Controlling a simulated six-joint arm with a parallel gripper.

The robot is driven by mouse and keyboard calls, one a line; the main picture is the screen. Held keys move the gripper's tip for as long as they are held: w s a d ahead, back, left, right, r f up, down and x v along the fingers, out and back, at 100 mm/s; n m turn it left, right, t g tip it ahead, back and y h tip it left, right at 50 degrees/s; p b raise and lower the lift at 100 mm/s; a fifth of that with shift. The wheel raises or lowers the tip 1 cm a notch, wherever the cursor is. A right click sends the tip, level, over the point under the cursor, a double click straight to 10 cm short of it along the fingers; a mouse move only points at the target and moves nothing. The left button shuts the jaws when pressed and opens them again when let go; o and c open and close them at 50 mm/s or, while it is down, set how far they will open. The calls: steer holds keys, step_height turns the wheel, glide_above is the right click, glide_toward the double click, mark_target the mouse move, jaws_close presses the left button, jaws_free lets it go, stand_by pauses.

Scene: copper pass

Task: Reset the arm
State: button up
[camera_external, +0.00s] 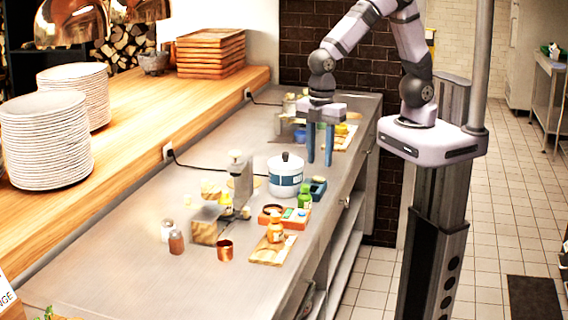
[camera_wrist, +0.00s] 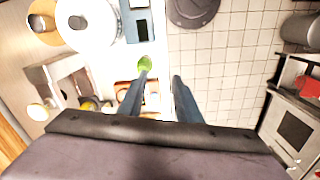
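My gripper (camera_external: 320,145) hangs pointing down over the steel counter (camera_external: 140,235), just behind the white and blue pot (camera_external: 285,176) in the outside view. Its two blue fingers are apart with nothing between them. In the wrist view the gripper (camera_wrist: 160,88) also shows its fingers spread and empty. The pot with its lid shows at the upper left there (camera_wrist: 88,22). My arm bends down from the upper right in the outside view.
Plate stacks (camera_external: 45,140) are on the wooden shelf.

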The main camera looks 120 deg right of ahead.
steer(key=s+f+m, duration=0.1)
steer(key=s+m, duration=0.5)
steer(key=s, duration=0.5)
steer(key=shift+s+a+f, duration=0.2)
steer(key=shift+a+f, duration=0.2)
